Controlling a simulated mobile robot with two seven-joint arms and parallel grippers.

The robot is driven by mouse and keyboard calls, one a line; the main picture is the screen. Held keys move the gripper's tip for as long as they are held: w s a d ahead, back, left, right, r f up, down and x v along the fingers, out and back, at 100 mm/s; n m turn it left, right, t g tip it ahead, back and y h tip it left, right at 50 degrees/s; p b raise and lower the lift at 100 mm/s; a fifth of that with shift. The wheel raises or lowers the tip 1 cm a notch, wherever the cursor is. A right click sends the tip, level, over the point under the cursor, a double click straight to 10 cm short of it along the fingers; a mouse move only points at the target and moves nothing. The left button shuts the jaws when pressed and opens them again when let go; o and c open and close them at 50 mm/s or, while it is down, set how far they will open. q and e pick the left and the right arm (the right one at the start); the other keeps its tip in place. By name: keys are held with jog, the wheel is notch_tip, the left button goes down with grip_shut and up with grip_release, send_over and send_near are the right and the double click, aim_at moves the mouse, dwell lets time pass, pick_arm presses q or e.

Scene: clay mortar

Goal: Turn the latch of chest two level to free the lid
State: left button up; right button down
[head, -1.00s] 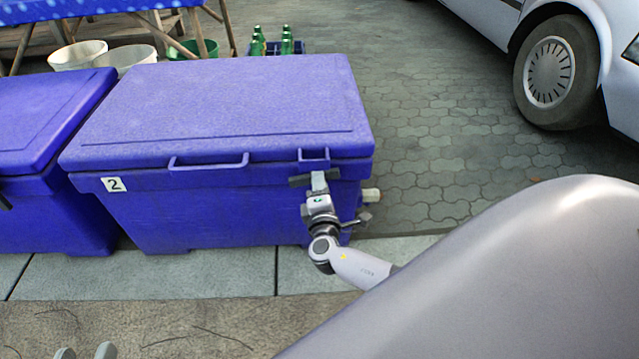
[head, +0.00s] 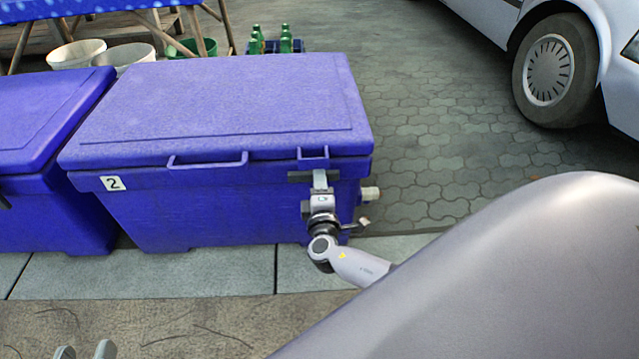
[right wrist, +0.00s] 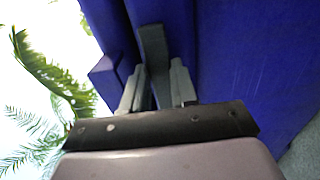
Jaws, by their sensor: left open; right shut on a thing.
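Chest two (head: 200,205) is the blue chest with the "2" label; its lid (head: 220,105) is shut. Its dark grey latch (head: 298,177) is on the front near the right corner, below a small lid loop, and lies about level. My right gripper (head: 320,178) is shut on the latch, hiding its middle. In the right wrist view, the latch (right wrist: 154,50) runs between the two fingers of my right gripper (right wrist: 156,85). My left gripper (head: 85,352) shows only as two fingertips, apart and empty, at the bottom left edge.
Another blue chest (head: 45,120) stands close on the left. A pale drain plug (head: 370,194) sticks out at chest two's right side. Buckets (head: 125,57) and a bottle crate (head: 278,47) stand behind. A car (head: 590,60) is at the upper right; the paving between is clear.

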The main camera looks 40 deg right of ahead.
jog(key=c, duration=0.9)
grip_release()
jog(key=shift+a, duration=0.1)
pick_arm(q)
jog(key=shift+r, duration=0.1)
pick_arm(e)
jog(key=shift+s, duration=0.1)
pick_arm(q)
jog(key=shift+w+d+n+g+p, duration=0.3)
jog(key=shift+d+g+p, duration=0.25)
jog(key=shift+p, duration=0.45)
pick_arm(e)
jog(key=shift+v, duration=3.5)
